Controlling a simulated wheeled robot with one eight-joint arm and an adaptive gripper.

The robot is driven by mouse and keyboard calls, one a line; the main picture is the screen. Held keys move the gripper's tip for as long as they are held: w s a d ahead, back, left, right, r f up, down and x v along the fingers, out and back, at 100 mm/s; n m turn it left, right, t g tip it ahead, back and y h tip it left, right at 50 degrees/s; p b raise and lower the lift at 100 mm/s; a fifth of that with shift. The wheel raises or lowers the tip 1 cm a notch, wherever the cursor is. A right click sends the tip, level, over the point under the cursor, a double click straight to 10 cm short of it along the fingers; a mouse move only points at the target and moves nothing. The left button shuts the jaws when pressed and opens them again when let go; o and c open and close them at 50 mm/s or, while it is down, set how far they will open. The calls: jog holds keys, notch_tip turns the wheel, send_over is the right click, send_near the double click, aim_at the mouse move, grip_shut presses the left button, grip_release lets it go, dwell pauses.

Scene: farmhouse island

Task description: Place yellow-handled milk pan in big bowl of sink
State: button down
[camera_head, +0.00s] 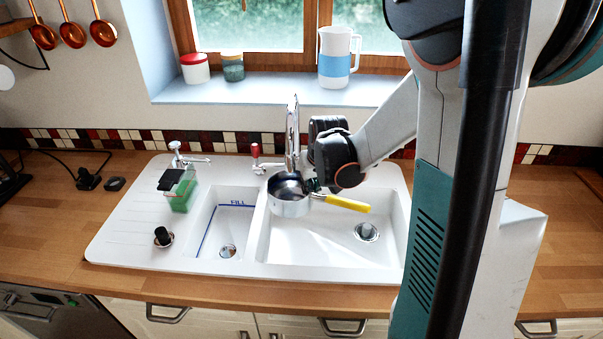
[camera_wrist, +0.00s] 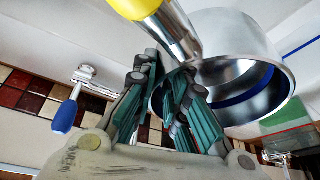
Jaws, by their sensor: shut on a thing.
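The milk pan (camera_head: 290,207) is a shiny metal pan with a yellow handle (camera_head: 348,203) pointing right. It is over the left part of the sink's big bowl (camera_head: 320,245), near the divider; its height above the bowl floor is hard to tell. The pan looks upright. My gripper (camera_head: 314,187) is shut on the pan where the handle joins the body. In the wrist view the pan (camera_wrist: 235,50) fills the upper right, with my gripper's fingers (camera_wrist: 170,68) at the metal base of the handle. The exact contact is partly hidden.
The small bowl (camera_head: 212,235) with a blue FILL line lies left of the divider. The tall faucet (camera_head: 292,135) and a red-knobbed tap (camera_head: 256,152) stand behind the pan. A green soap container (camera_head: 183,190) is at left. The big bowl's right side, with its drain (camera_head: 366,232), is clear.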

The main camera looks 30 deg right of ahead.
dwell(0.4)
notch_tip(320, 180, down, 17)
jog(key=b, duration=1.4)
jog(key=shift+s+f+b, duration=0.1)
jog(key=shift+b, duration=0.3)
jog(key=shift+f+b, duration=0.45)
jog(key=shift+f, duration=0.15)
jog(key=c, duration=1.5)
grip_release()
jog(key=shift+r, duration=0.1)
jog(key=v, duration=1.2)
